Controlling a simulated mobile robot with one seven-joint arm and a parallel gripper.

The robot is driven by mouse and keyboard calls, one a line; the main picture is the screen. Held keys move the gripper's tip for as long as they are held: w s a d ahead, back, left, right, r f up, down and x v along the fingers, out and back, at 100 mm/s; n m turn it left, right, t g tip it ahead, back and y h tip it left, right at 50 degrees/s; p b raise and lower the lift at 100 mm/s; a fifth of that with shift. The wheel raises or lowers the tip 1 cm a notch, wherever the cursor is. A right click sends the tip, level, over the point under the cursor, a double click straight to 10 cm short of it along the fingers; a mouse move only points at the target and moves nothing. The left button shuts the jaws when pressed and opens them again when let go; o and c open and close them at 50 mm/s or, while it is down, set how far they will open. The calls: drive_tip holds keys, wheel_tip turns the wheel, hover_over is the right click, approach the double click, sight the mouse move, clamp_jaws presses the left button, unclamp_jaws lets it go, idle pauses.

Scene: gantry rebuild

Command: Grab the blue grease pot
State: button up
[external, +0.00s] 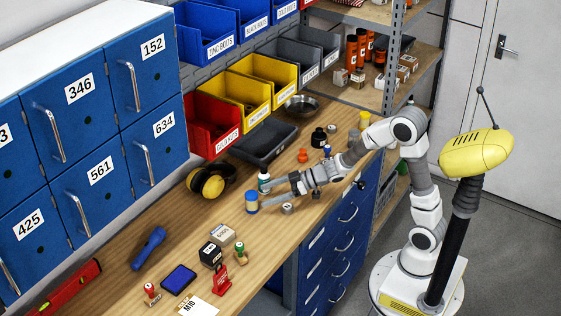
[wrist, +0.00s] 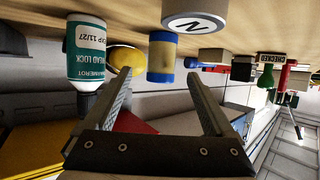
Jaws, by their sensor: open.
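The blue grease pot (external: 252,202) is a small blue cylinder with a yellowish band. It stands on the wooden bench, just left of my gripper (external: 270,195) in the external view. In the wrist view, which appears upside down, the pot (wrist: 162,57) is ahead of my gripper (wrist: 156,84), roughly in line with the gap between the fingertips. The fingers are apart and nothing is between them. The pot appears to be beyond the tips; I cannot tell the exact distance.
A white bottle with a teal label (wrist: 87,50) stands close beside the left finger in the wrist view. A grey round piece marked N (wrist: 195,18) is near the right finger. Yellow ear muffs (external: 211,182) lie behind the pot. The bench (external: 200,219) left of the pot is clear.

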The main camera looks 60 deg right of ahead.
sight(252, 200)
drive_tip(key=b+x, duration=0.1)
drive_tip(key=x, duration=0.5)
drive_tip(key=shift+w+a+f+b, duration=0.1)
drive_tip(key=shift+a+f+b, duration=0.05)
drive_tip(key=shift+b, duration=0.15)
clamp_jaws()
